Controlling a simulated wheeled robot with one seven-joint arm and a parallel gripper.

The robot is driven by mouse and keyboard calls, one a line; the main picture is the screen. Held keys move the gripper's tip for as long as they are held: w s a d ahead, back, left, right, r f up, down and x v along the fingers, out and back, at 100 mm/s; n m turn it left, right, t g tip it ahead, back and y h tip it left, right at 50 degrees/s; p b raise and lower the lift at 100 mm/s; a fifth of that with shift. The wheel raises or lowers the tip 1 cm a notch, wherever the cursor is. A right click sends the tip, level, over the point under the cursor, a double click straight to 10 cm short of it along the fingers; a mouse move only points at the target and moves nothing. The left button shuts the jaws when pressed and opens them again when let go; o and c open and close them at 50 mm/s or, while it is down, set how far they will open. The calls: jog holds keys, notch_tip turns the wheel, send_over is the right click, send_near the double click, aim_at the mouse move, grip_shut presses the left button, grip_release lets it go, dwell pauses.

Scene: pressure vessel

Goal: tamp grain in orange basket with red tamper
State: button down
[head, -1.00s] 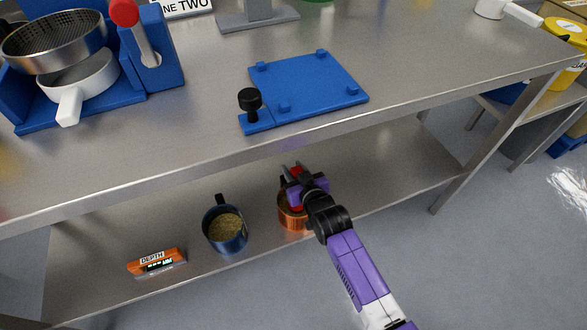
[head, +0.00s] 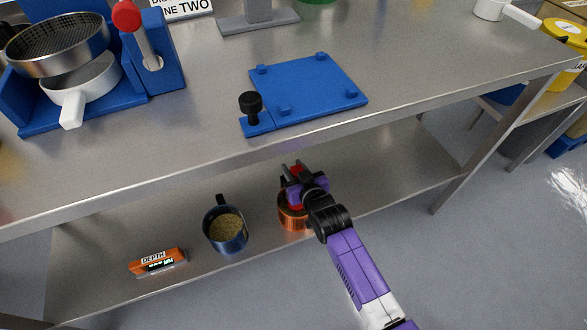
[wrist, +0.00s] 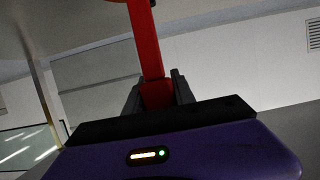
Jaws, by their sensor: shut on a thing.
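The orange, copper-coloured basket (head: 293,220) stands on the lower shelf under the bench. My gripper (head: 291,172) is over it and hides much of its opening, so the grain inside cannot be seen. My gripper is shut on the red tamper (head: 297,170), which shows as red patches between and below the fingers. In the wrist view the tamper's long red handle (wrist: 147,45) runs up from between the dark fingers (wrist: 158,92). The tamper's lower end is hidden in the head view, so I cannot tell whether it touches the grain.
A blue mug of grain (head: 226,230) stands left of the basket, with an orange depth gauge (head: 158,262) further left. The steel bench top (head: 200,135) overhangs the shelf. It bears a blue plate (head: 310,88) and a blue stand with a red-knobbed rod (head: 126,14).

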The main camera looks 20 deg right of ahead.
jog(key=shift+r, duration=0.15)
notch_tip(320, 180, up, 6)
jog(key=p, duration=0.4)
jog(key=shift+f+p, duration=0.2)
jog(key=shift+p, duration=0.2)
